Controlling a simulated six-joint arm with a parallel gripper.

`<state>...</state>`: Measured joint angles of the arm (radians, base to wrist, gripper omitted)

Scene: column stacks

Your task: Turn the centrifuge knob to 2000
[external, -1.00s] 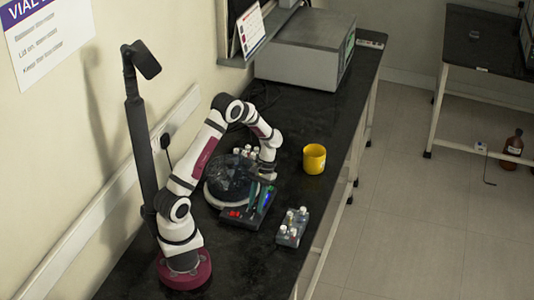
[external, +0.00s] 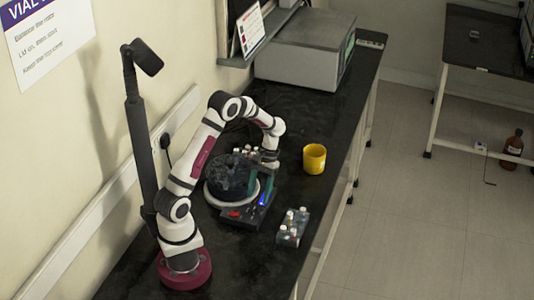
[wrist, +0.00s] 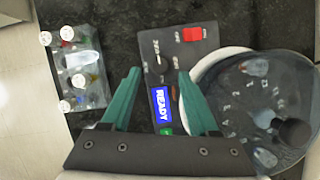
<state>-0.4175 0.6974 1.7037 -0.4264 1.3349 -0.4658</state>
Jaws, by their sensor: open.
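The centrifuge (external: 228,178) stands on the black bench, with its rounded dark lid showing; part of it also shows in the wrist view (wrist: 262,95). Its control panel (wrist: 158,28) has a red switch (wrist: 193,34), a lit blue display (wrist: 161,108) reading READY, and a small dial knob (wrist: 157,50) with markings too small to read surely. My gripper (wrist: 159,72) is open and empty, its teal fingers apart above the panel. The display lies between the fingers in the wrist view, and the knob shows just beyond the fingertips. In the external view my gripper (external: 261,188) hangs over the panel.
A rack of capped vials (external: 292,228) stands right of the panel, and more vials stand behind the centrifuge. A yellow cup (external: 314,158) is at the bench's right side. A grey box-shaped instrument (external: 305,50) sits at the back. The front bench area is clear.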

